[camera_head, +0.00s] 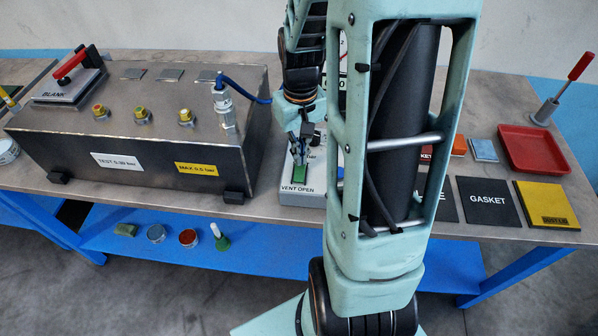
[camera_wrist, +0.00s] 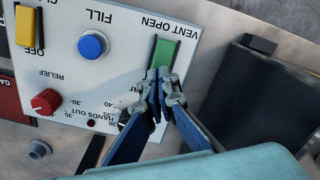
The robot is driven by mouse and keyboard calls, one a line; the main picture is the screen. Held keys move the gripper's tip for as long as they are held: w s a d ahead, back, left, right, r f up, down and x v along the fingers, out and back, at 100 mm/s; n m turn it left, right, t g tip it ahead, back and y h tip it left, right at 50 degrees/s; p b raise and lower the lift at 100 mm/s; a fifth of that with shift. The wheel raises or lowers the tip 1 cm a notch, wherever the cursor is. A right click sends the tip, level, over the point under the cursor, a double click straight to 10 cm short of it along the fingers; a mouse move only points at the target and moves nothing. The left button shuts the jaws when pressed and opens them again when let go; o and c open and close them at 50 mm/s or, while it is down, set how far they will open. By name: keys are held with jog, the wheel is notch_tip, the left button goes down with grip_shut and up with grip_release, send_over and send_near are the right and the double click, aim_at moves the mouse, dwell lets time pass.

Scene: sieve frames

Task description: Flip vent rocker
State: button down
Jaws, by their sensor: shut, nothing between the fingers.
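The green vent rocker (camera_head: 300,172) sits on a light grey control box (camera_head: 289,190), just above the VENT OPEN label in the head view. It also shows in the wrist view (camera_wrist: 171,51), with its VENT OPEN end facing away from my fingers. My gripper (camera_head: 299,150) is over the box, pointing down; in the wrist view my gripper (camera_wrist: 161,78) is shut and empty. Its fingertips overlap the rocker's near end. I cannot tell whether they touch it. The fingers hide that end of the rocker.
In the wrist view, a blue FILL button (camera_wrist: 92,44), a yellow switch (camera_wrist: 26,26) and a red RELIEF knob (camera_wrist: 46,102) share the panel. The steel test box (camera_head: 130,125) stands left of it. A red tray (camera_head: 535,148) lies at the right.

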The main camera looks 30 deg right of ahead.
jog(key=shift+f+b, duration=0.8)
jog(key=shift+f, duration=0.3)
dwell(0.3)
jog(key=shift+r, duration=0.2)
notch_tip(320, 180, up, 7)
jog(key=p, duration=0.5)
jog(key=shift+f+p, duration=0.1)
jog(key=shift+p, duration=0.2)
